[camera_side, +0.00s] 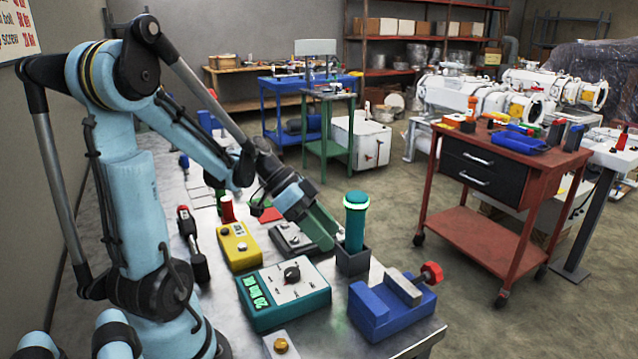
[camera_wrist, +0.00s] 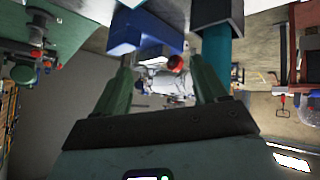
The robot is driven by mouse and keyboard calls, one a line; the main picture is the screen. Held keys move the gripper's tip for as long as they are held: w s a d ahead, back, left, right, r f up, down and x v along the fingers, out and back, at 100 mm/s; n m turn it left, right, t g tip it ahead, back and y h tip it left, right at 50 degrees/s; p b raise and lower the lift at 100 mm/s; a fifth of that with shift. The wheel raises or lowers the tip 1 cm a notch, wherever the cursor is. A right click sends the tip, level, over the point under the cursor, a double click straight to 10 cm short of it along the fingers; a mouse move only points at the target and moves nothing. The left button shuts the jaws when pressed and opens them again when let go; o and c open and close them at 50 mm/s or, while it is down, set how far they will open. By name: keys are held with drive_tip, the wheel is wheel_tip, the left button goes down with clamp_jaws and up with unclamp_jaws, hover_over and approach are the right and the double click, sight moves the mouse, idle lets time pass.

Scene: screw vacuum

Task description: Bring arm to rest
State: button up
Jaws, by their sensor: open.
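My gripper (camera_side: 324,228) has green fingers and hangs low over the metal workbench, just left of a teal cylindrical tool (camera_side: 355,222) with a glowing green ring. The tool stands upright in a dark square holder (camera_side: 352,260). In the wrist view my gripper (camera_wrist: 160,76) shows two green fingers spread apart with nothing between them. In that view, which looks upside down, the teal tool (camera_wrist: 216,48) is beyond the right finger, and I cannot tell whether they touch. My light blue arm is bent forward over the bench.
A blue vise (camera_side: 388,304) with a red knob stands at the front right of the bench (camera_side: 330,335). A teal control box (camera_side: 284,293), a yellow box (camera_side: 238,246) and a grey box (camera_side: 292,238) lie close around my gripper. A red cart (camera_side: 508,249) stands off the bench.

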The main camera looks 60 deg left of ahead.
drive_tip(key=d+n+y, duration=0.1)
drive_tip(key=d+y, duration=0.1)
drive_tip(key=d, duration=0.1)
drive_tip(key=s+d+n+g+y, duration=0.1)
drive_tip(key=shift+d+f+n, duration=0.2)
drive_tip(key=shift+d+n, duration=0.1)
drive_tip(key=shift+d, duration=0.05)
drive_tip(key=shift+d+r+n+t+y, duration=0.6)
drive_tip(key=shift+d+r+n+y, duration=0.2)
drive_tip(key=shift+d+n+y, duration=0.3)
drive_tip(key=shift+d+r+n+t+y, duration=0.6)
drive_tip(key=shift+d+r+n+y, duration=0.3)
drive_tip(key=shift+d, duration=0.25)
drive_tip(key=shift+f, duration=0.1)
